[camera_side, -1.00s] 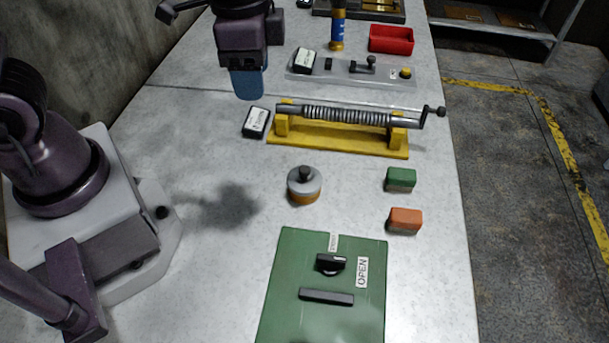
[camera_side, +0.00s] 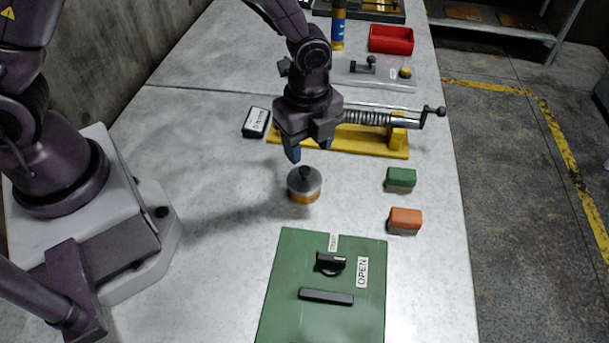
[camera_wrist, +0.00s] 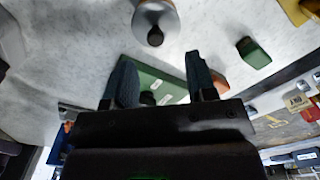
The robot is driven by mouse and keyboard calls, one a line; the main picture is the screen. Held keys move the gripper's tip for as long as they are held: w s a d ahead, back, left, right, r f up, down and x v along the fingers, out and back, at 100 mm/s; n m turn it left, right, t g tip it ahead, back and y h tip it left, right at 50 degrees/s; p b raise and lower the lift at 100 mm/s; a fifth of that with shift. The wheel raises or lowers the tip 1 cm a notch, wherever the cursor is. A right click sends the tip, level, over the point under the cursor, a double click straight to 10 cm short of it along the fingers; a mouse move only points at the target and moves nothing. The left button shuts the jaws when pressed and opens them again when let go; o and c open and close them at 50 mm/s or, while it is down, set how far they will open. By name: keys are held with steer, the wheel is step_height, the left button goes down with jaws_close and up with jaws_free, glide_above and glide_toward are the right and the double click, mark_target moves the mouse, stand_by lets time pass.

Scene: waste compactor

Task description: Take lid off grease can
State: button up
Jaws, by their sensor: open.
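The grease can (camera_side: 303,196) stands upright on the table, with an orange-yellow lower body. Its grey lid (camera_side: 304,183) is on top and has a dark round knob (camera_side: 304,173). My gripper (camera_side: 308,150) is above and just behind the can in the side view, apart from it and empty. In the wrist view the lid (camera_wrist: 168,22) with its knob (camera_wrist: 155,37) shows at the top, beyond the fingers. The two blue fingers stand wide apart there, and my gripper (camera_wrist: 160,85) has nothing between them.
A yellow stand with a spring-wrapped rod (camera_side: 375,140) is close behind my gripper. A green block (camera_side: 400,179) and an orange block (camera_side: 404,220) lie right of the can. A green panel (camera_side: 285,270) with a black knob and bar is in front. The table left of the can is clear.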

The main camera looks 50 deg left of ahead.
mark_target(305, 168)
steer(key=f, duration=0.6)
steer(key=shift+s+a+f, duration=0.1)
steer(key=shift+s+f, duration=0.1)
steer(key=shift+s, duration=0.05)
steer(key=shift+c, duration=0.3)
jaws_close()
